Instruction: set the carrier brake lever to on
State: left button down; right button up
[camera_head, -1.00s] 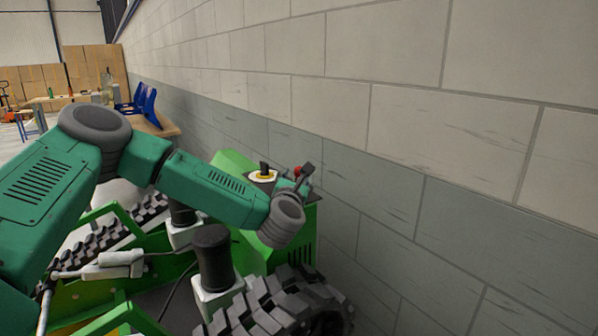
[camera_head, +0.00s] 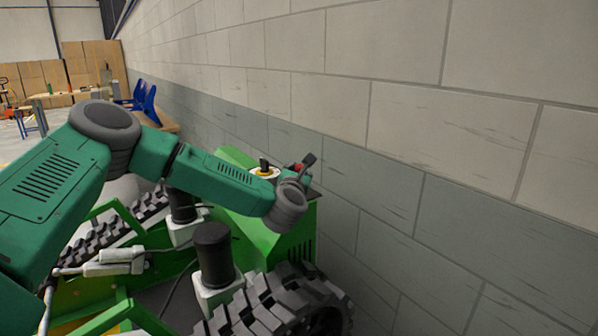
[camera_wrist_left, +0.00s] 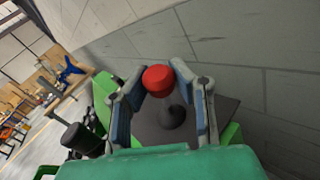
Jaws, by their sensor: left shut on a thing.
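The brake lever, a dark stem with a red knob (camera_wrist_left: 158,79), stands on a dark plate (camera_wrist_left: 215,115) on the carrier. In the head view the red knob (camera_head: 298,167) is mostly hidden by my left gripper (camera_head: 301,168). In the left wrist view my left gripper (camera_wrist_left: 165,88) has its fingers on both sides of the lever, and it is shut on the lever. Finger contact is hard to see there. The green carrier (camera_head: 238,157) stands by the wall. My right gripper is in neither view.
A yellow-ringed dark switch (camera_head: 264,170) sits left of the lever on the carrier. A block wall (camera_head: 450,170) runs close along the right side. Black tracks (camera_head: 285,305) flank the carrier.

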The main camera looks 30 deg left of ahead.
pick_arm(q)
jog(key=shift+a, duration=0.1)
jog(key=shift+w+a+r+n+g+h, duration=0.15)
jog(key=shift+a+n+g, duration=0.2)
jog(key=shift+g, duration=0.05)
jog(key=shift+w+a+r+n+g+h, duration=0.15)
jog(key=shift+a+n+g, duration=0.2)
jog(key=shift+g, duration=0.05)
jog(key=shift+w+a+r+n+g+h, duration=0.15)
jog(key=shift+w+a+n+g+h, duration=0.1)
jog(key=shift+a+n+g+h, duration=0.25)
jog(key=shift+w+a+r+n+g+h+p, duration=0.1)
jog(key=shift+w+a+n+g+h+p, duration=0.15)
jog(key=shift+a, duration=0.25)
jog(key=shift+w+a+n+g+h+p, duration=0.1)
jog(key=shift+a+n+g+h+p, duration=0.1)
jog(key=shift+a+n+g+h, duration=0.25)
jog(key=shift+w+a+f+n+g+h+p, duration=0.15)
jog(key=shift+a+n+g+h, duration=0.1)
jog(key=shift+a, duration=0.1)
jog(key=shift+w+a+f+n+g+h+p, duration=0.1)
jog(key=shift+w+a+n+g+h+p, duration=0.05)
jog(key=shift+a+g+h, duration=0.15)
jog(key=shift+w+a+f, duration=0.2)
jog(key=shift+a+f, duration=0.05)
jog(key=shift+a, duration=0.3)
